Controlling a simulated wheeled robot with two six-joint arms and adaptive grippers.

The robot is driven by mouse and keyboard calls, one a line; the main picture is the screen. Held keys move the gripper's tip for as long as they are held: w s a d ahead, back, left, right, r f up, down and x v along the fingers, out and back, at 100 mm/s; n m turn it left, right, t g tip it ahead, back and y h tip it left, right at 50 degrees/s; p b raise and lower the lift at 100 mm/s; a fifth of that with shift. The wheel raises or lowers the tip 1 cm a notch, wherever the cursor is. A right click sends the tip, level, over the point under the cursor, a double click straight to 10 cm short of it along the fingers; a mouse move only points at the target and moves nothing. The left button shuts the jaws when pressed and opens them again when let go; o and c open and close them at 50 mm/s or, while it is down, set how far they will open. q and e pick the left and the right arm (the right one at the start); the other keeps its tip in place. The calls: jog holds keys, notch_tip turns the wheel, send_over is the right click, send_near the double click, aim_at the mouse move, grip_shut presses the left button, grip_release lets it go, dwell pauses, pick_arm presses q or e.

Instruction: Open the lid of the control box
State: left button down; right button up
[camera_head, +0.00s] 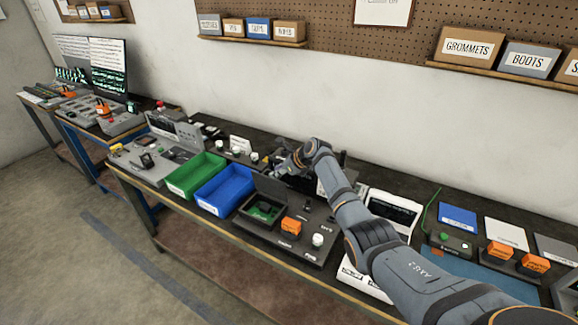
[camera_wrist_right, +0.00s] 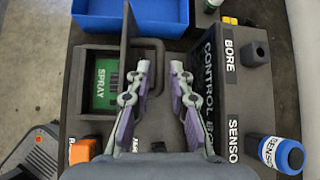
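The control box (camera_head: 250,219) is a dark box on the long bench. Its lid (camera_head: 271,188) stands upright at the back of the opening, and a green board (camera_head: 264,211) shows inside. In the right wrist view the lid (camera_wrist_right: 126,38) is nearly edge-on, beside the green board marked SPRAY (camera_wrist_right: 106,84). A handle (camera_wrist_right: 158,72) juts from the lid's outer side. My right gripper (camera_wrist_right: 159,68) is open behind the lid, its fingertips apart near the handle; I cannot tell whether they touch it. My left gripper is not in view.
Green (camera_head: 196,176) and blue (camera_head: 227,189) bins stand left of the box. An orange part (camera_head: 291,226) and a white-capped part (camera_head: 318,240) stand to its right. A CONTROL panel (camera_wrist_right: 215,95) stands behind the lid. A blue-capped bottle (camera_wrist_right: 281,155) is near the fingers' right.

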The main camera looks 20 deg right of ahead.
jog(key=v, duration=0.9)
jog(key=shift+r, duration=0.1)
jog(key=shift+d, duration=0.1)
